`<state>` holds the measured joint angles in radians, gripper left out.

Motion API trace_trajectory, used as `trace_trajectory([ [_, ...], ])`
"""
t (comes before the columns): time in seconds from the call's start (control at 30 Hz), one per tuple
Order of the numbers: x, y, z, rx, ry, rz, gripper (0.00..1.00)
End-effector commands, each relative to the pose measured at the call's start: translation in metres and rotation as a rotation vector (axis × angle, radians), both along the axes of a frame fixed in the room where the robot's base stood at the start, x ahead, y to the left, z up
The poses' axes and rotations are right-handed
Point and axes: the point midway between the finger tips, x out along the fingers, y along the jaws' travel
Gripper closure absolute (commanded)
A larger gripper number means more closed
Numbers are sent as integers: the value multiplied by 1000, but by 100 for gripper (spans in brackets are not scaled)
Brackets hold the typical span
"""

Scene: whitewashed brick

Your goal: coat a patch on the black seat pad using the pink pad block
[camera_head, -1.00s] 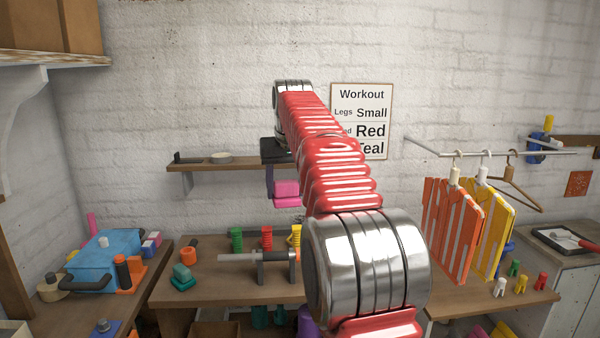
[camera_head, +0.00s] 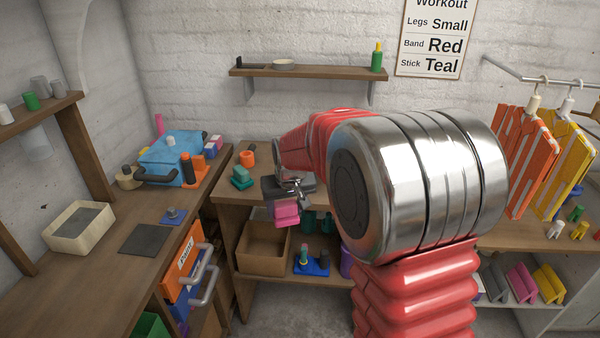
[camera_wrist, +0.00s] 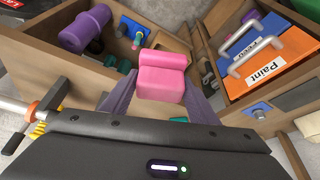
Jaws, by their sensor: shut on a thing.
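My gripper (camera_head: 284,204) is shut on the pink pad block (camera_head: 287,213), in front of the far workbench. In the wrist view the pink pad block (camera_wrist: 162,82) sits between the two purple-grey fingers of my gripper (camera_wrist: 160,95). A flat dark square (camera_head: 143,240) lies on the left counter, well apart from my gripper; it may be the black seat pad, but I cannot tell for sure. A cream tray (camera_head: 62,243) with a grey inside stands to its left.
A blue piece with a knob (camera_head: 173,216) and a blue case (camera_head: 172,158) are on the left counter. Orange and blue handled fronts, one labelled Paint (camera_wrist: 270,62), are below its edge. A cardboard box (camera_head: 264,262) sits on the lower shelf. Hangers (camera_head: 530,145) hang at right.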

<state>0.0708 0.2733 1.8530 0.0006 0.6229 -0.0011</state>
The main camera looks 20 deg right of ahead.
Motion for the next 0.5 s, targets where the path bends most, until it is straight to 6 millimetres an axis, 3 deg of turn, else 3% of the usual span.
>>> trace_trajectory([
  [0.1,-24,21,-31,0,4,34,64],
  [0.2,-40,34,-50,0,3,53,64],
  [0.5,-55,44,-67,0,-1,70,64],
])
